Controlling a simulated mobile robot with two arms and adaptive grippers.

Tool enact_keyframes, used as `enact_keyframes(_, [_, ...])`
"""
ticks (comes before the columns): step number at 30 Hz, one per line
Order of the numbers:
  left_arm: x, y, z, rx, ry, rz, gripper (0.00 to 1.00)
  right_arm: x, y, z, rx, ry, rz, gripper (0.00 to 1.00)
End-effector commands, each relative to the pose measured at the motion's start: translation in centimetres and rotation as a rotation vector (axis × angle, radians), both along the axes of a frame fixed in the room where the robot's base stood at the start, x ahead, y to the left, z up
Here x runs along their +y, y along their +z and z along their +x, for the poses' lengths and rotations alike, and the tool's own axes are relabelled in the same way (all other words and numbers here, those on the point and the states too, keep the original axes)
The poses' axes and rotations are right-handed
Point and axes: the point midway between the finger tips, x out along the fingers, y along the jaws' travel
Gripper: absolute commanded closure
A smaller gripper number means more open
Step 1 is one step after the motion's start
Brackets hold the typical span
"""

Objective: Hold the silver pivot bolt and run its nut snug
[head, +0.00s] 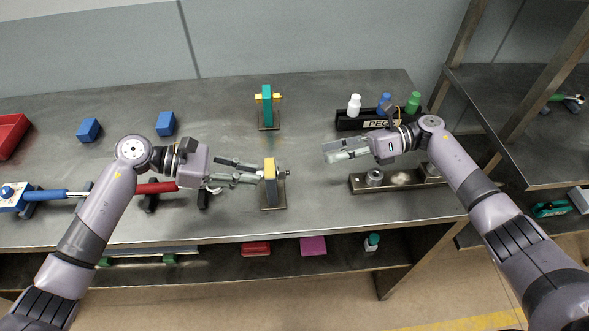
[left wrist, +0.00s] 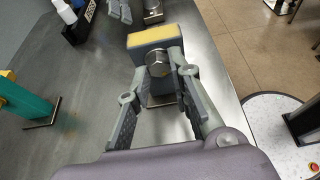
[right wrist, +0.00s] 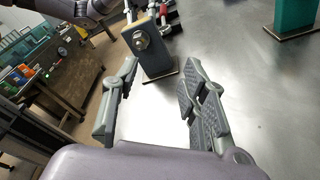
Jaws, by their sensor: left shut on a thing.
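An upright grey block with a yellow top (head: 270,168) stands on a small base plate near the table's front edge. The silver bolt passes through it. Its hex head (left wrist: 158,66) faces my left gripper (head: 258,173), which is shut on it from the left. On the block's right side, the silver nut and bolt end (head: 283,173) stick out. They also show in the right wrist view (right wrist: 141,41). My right gripper (head: 325,151) is open and empty, to the right of the block and apart from the nut. Thread details are too small to tell.
A teal post with a yellow crosspiece (head: 267,105) stands behind. A black rack with bottles (head: 350,123) and a metal bar fixture (head: 400,179) are at the right. Blue cubes (head: 88,130) and red- and blue-handled tools (head: 155,187) lie at the left.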

Motion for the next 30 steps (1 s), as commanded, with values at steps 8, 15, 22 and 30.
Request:
enact_keyframes(8, [0.0,0.1,0.1,-0.002,0.003,-0.002,1.0,-1.2,1.5,-3.2,-0.559,-0.008,-0.129,0.6])
enact_keyframes(15, [0.0,0.1,0.1,-0.002,0.003,-0.002,1.0,-1.1,3.6,-5.5,-0.922,0.027,-0.212,0.6])
enact_keyframes(22, [0.0,0.1,0.1,-0.002,0.002,-0.002,1.0,-0.6,4.4,-6.2,-1.044,0.044,-0.236,0.6])
enact_keyframes(30, [0.0,0.1,0.1,-0.002,0.002,-0.002,1.0,3.5,3.0,-5.6,-1.047,0.045,-0.231,0.6])
